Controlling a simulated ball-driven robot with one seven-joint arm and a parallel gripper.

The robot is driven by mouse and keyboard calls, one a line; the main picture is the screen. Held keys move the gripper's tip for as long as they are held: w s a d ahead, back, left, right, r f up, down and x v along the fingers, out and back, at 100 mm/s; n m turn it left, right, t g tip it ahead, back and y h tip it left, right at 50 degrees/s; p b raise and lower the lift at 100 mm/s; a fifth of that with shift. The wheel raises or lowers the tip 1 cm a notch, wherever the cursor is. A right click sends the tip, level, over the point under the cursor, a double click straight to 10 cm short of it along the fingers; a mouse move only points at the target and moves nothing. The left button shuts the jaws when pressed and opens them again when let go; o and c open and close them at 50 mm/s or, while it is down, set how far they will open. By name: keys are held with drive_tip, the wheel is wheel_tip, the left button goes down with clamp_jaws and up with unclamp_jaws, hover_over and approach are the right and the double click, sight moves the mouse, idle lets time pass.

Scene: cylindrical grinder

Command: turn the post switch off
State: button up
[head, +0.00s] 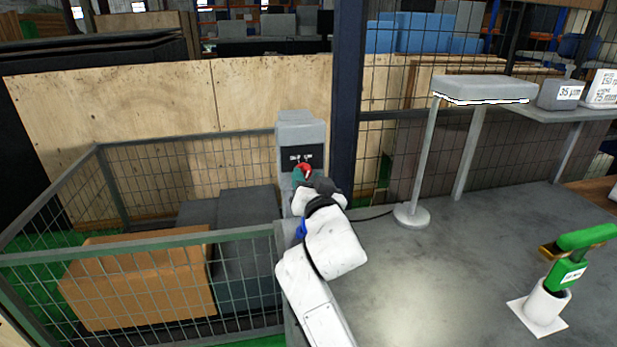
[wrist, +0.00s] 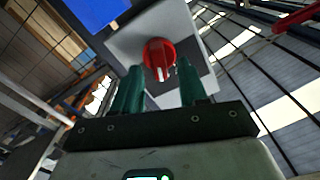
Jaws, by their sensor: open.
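The post switch is a grey box (head: 300,131) on a post in the head view, with a black label panel (head: 302,158) whose small white lettering I cannot read. Its red rotary knob (head: 306,168) shows just above my gripper (head: 301,176), which hides the lower part of the box. In the wrist view the round red knob (wrist: 158,52) has a pale mark on its lower part. My gripper's two green fingers (wrist: 160,72) are open, one on each side of the knob's lower edge. I cannot tell whether they touch it.
A mesh cage (head: 190,240) with a cardboard box (head: 138,282) stands left of the post. A dark upright column (head: 347,100) is close behind on the right. A grey table (head: 440,270) holds a green-handled tool (head: 566,263) in a white cup.

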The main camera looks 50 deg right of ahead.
drive_tip(key=shift+w+d, duration=0.1)
drive_tip(key=shift+w, duration=0.05)
clamp_jaws()
idle(0.4)
drive_tip(key=n+p, duration=0.1)
drive_tip(key=n, duration=0.3)
drive_tip(key=shift+w+r, duration=0.1)
drive_tip(key=shift+a+n+p, duration=0.2)
drive_tip(key=shift+n+p, duration=0.25)
drive_tip(key=shift+n, duration=1.55)
